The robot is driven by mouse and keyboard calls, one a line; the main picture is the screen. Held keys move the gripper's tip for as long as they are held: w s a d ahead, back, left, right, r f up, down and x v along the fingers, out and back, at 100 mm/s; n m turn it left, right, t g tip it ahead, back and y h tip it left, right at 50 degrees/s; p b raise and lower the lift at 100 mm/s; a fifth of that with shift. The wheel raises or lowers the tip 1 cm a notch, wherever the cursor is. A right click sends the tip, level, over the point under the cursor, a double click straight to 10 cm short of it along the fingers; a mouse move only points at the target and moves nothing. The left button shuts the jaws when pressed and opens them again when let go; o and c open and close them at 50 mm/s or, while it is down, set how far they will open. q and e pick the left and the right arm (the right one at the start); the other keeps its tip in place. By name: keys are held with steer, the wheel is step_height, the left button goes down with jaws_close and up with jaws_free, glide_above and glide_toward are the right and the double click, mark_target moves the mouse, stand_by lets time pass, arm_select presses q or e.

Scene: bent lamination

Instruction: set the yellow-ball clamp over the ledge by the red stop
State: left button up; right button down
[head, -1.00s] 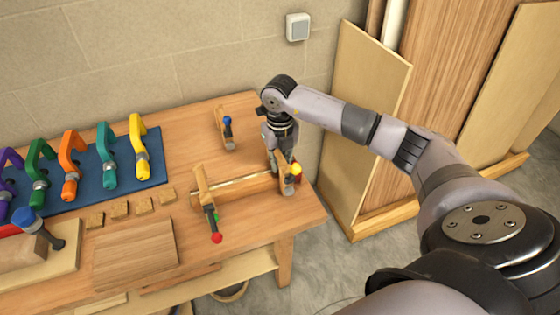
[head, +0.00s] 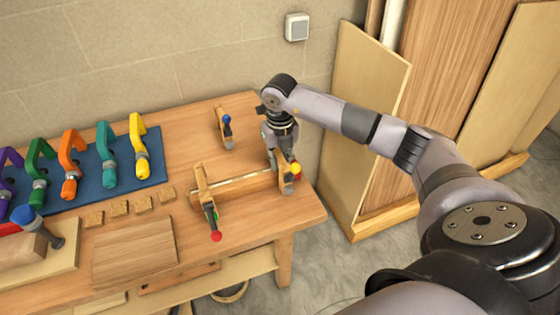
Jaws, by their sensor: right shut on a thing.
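The yellow-ball clamp (head: 288,184) is a small wooden clamp with a yellow ball, at the right end of the bench. My right gripper (head: 281,160) is above it and shut on it, pointing down. The clamp is at the right end of a pale wooden strip (head: 238,186), which looks like the ledge; whether it is seated over it or only beside it I cannot tell. A similar clamp with a red ball (head: 206,198) stands at the strip's left end. I cannot clearly make out the red stop near the gripper. My left gripper is out of view.
A blue-ball clamp (head: 226,126) stands behind the strip. A blue mat (head: 95,178) with several coloured clamps lies at the left, with small wooden blocks and a flat board (head: 135,250) in front. The bench (head: 265,230) ends just right of the gripper.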

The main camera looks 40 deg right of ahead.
steer(key=shift+s+a+f, duration=0.25)
steer(key=shift+s+f, duration=0.15)
steer(key=shift+f, duration=0.25)
steer(key=c, duration=1.6)
jaws_free()
steer(key=shift+c, duration=0.2)
steer(key=shift+o, duration=1)
steer(key=shift+w+d+f, duration=0.1)
steer(key=shift+w, duration=0.15)
steer(key=shift+r, duration=0.4)
step_height(320, 180, up, 12)
steer(key=shift+w+f, duration=0.1)
steer(key=shift+f, duration=0.05)
